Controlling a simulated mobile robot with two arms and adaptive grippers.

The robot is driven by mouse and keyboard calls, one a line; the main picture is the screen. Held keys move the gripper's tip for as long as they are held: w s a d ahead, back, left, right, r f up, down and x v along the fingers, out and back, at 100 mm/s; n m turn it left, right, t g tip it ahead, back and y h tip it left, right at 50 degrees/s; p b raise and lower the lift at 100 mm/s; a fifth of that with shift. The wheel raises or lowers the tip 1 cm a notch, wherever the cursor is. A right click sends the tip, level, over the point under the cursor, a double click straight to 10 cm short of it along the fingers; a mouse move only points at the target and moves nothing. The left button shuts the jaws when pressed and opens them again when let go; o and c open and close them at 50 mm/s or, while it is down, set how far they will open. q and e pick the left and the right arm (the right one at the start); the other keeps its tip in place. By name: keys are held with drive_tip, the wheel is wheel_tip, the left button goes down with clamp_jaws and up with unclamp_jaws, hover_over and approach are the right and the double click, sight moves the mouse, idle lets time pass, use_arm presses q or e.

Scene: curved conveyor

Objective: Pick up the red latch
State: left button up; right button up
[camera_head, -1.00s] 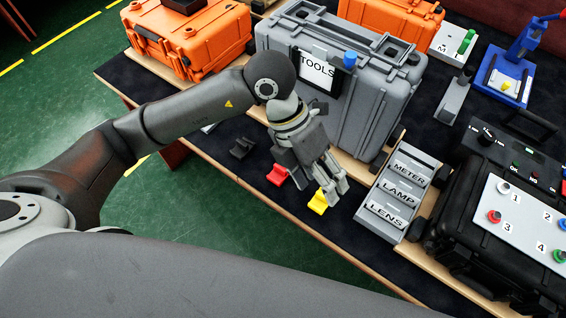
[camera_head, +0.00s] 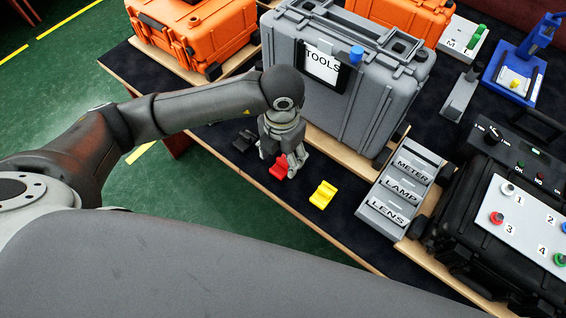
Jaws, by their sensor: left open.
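The red latch (camera_head: 280,168) lies on the dark table top near its front edge, between a black latch (camera_head: 244,141) on the left and a yellow latch (camera_head: 323,195) on the right. My left gripper (camera_head: 284,163) points down right at the red latch, with its fingers around or just above it. The gripper is open. Its fingers cover part of the latch, and I cannot tell whether they touch it. My right gripper is not in view.
The grey TOOLS case (camera_head: 345,75) stands close behind my left gripper. A grey rack labelled METER, LAMP and LENS (camera_head: 385,222) stands to the right, beside a black case with a button panel (camera_head: 520,225). An orange case (camera_head: 195,35) is at the back left.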

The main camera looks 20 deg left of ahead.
sight(283, 161)
use_arm(q)
wheel_tip(283, 161, down, 3)
drive_tip(key=shift+d+f, duration=0.1)
drive_tip(key=shift+c, duration=0.3)
drive_tip(key=c, duration=1)
